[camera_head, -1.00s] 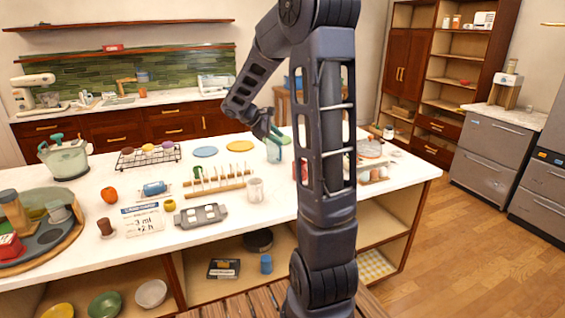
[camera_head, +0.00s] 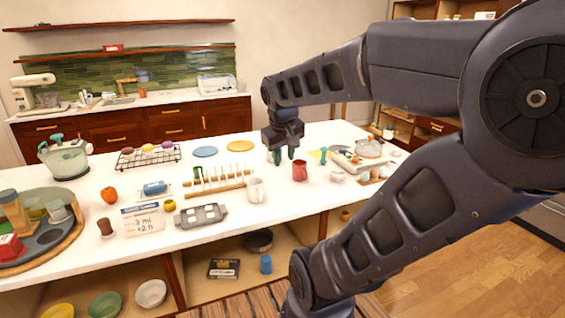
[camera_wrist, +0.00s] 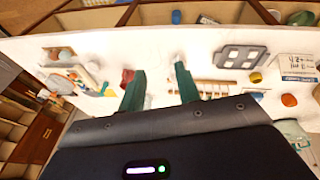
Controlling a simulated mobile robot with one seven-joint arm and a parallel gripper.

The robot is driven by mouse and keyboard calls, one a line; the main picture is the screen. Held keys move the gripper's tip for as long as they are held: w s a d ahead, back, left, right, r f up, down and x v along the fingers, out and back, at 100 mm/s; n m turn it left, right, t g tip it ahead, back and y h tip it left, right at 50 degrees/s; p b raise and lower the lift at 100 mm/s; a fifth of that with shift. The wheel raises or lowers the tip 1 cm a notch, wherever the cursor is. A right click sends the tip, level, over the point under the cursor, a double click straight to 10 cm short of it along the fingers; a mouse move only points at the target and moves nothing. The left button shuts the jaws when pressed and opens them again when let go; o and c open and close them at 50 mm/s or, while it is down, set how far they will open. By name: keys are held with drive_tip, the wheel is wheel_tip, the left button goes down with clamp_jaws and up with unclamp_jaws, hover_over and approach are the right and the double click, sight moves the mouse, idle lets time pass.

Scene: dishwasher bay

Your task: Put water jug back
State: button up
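My gripper (camera_head: 284,160) hangs fingers-down over the middle of the island counter. Its two dark green fingers are apart with nothing between them, as the wrist view (camera_wrist: 159,70) shows. A red mug (camera_head: 299,171) stands just right of the fingers, and a white mug (camera_head: 255,190) stands in front of them. They also show in the wrist view, the red one (camera_wrist: 127,77) by one fingertip and the white one (camera_wrist: 178,58) beyond the other. I cannot make out for certain which vessel is the water jug. A clear container with teal handles (camera_head: 66,158) stands at the counter's left.
A peg rack (camera_head: 218,185), a grey tray (camera_head: 201,214) and a wire rack (camera_head: 149,156) stand left of my gripper. A board with small items (camera_head: 355,160) lies to the right. Open shelves hold bowls below the counter (camera_head: 90,265).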

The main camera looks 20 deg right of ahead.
drive_tip(key=shift+m+t+y, duration=0.6)
drive_tip(key=shift+m+y, duration=0.3)
drive_tip(key=shift+s+a+f, duration=0.1)
drive_tip(key=shift+s+a, duration=0.2)
drive_tip(key=shift+s, duration=0.3)
drive_tip(key=shift+s+a, duration=0.35)
drive_tip(key=shift+s, duration=0.25)
drive_tip(key=shift+s+a+f, duration=0.1)
drive_tip(key=shift+s+a, duration=0.2)
drive_tip(key=shift+s, duration=0.3)
